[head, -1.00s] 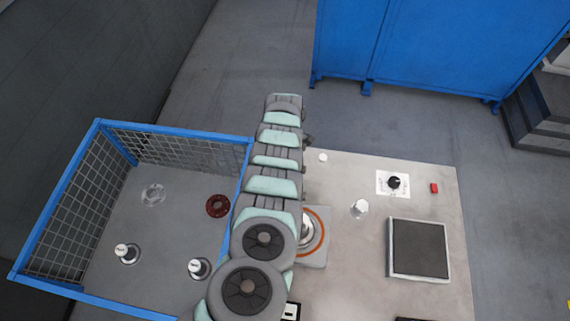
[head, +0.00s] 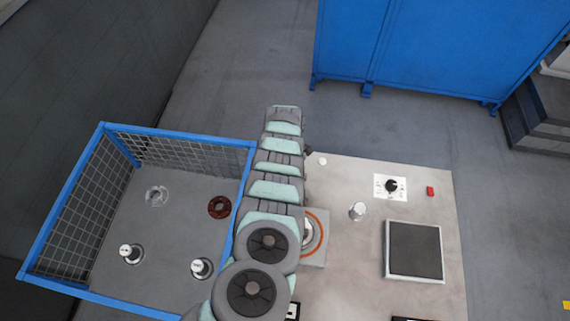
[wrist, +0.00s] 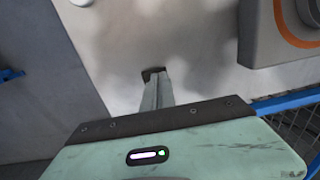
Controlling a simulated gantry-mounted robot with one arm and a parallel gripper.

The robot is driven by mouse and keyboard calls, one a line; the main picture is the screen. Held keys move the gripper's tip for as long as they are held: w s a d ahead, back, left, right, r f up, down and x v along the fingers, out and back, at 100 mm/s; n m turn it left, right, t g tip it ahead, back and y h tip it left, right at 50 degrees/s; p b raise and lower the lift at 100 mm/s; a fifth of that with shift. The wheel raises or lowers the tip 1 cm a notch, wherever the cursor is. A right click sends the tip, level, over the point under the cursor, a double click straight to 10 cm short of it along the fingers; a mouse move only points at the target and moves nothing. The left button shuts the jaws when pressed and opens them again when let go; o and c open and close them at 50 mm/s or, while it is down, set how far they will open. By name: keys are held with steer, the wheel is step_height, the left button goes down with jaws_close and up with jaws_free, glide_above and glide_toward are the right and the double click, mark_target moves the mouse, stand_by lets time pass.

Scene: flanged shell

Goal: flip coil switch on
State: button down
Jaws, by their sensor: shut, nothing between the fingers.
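My gripper (wrist: 154,74) is shut and empty, pointing at the pale table top in the wrist view. I cannot tell for sure which control is the coil switch. A black knob on a white dial plate (head: 390,187) and a small red block (head: 430,191) sit on the right part of the table. A small black-and-white panel (head: 292,311) shows partly past my arm at the bottom. A grey block with an orange ring (head: 316,240) is half hidden by my arm; it also shows at upper right in the wrist view (wrist: 268,45).
A blue mesh-walled bin (head: 62,198) on the left holds a dark red ring (head: 219,207), a clear ring (head: 156,195) and two white-topped pieces. A metal cylinder (head: 357,211) and a dark framed panel (head: 414,250) are on the table (head: 340,195). A blue cabinet (head: 440,50) stands behind.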

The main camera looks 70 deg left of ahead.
step_height(320, 180, up, 14)
steer(key=p, duration=0.2)
steer(key=shift+w+a, duration=0.3)
steer(key=shift+a, duration=0.15)
stand_by(0.7)
